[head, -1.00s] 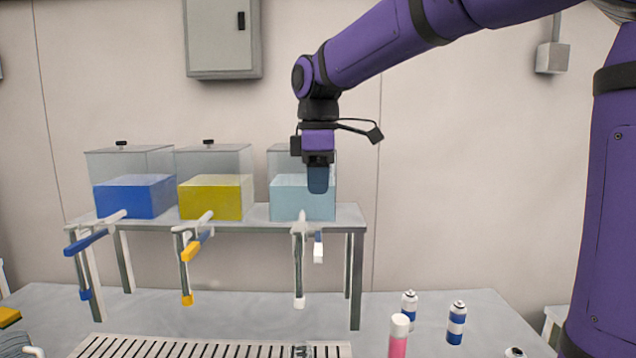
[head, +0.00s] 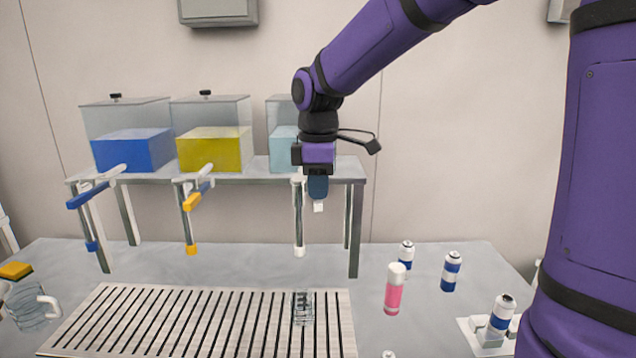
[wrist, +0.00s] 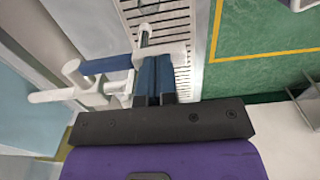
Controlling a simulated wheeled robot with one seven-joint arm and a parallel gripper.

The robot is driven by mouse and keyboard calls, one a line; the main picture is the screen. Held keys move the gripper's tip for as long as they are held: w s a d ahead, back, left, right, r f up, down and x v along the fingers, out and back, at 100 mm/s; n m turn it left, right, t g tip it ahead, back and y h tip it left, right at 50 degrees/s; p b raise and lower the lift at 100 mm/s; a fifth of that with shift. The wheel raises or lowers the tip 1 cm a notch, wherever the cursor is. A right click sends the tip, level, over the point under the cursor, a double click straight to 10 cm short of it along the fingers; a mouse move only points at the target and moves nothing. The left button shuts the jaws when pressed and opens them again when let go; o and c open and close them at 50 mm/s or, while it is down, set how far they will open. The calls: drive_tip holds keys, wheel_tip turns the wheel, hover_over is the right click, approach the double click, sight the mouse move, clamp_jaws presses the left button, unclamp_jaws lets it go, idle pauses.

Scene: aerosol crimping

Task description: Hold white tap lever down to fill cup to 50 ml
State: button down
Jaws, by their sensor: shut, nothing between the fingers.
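The white tap (head: 299,218) hangs from the tank of pale blue liquid (head: 284,148). Its lever's white end (head: 318,207) shows just under my gripper (head: 317,196). In the wrist view my gripper (wrist: 154,72) is shut with its blue fingers together, at the lever's white end (wrist: 172,54). I cannot tell whether they touch it. A clear cup with dark markings (head: 302,308) stands on the slatted grate (head: 200,318) below the tap's spout. Its liquid level is too unclear to read.
Tanks of blue (head: 133,150) and yellow (head: 214,150) liquid stand on the rack (head: 357,230) to the left, each with its own tap. A pink bottle (head: 394,291) and several blue-white cans (head: 451,271) stand right of the grate. A glass jug (head: 30,307) stands left.

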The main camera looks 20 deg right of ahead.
drive_tip(key=shift+f, duration=0.1)
drive_tip(key=shift+s+a+f+t+h, duration=0.15)
drive_tip(key=shift+f+t+h, duration=0.1)
drive_tip(key=shift+f+t, duration=0.4)
drive_tip(key=shift+s+f+t+h, duration=0.15)
drive_tip(key=shift+f+t+h, duration=0.1)
drive_tip(key=shift+f+t, duration=0.4)
drive_tip(key=x, duration=0.3)
drive_tip(key=shift+s, duration=0.25)
drive_tip(key=shift+s+f, duration=0.15)
drive_tip(key=shift+f, duration=0.05)
drive_tip(key=s+v, duration=0.1)
drive_tip(key=v, duration=0.6)
drive_tip(key=s+a+v, duration=0.1)
drive_tip(key=v, duration=0.6)
drive_tip(key=shift+s+a+f, duration=0.25)
drive_tip(key=shift+s+f, duration=0.1)
drive_tip(key=shift+s, duration=0.05)
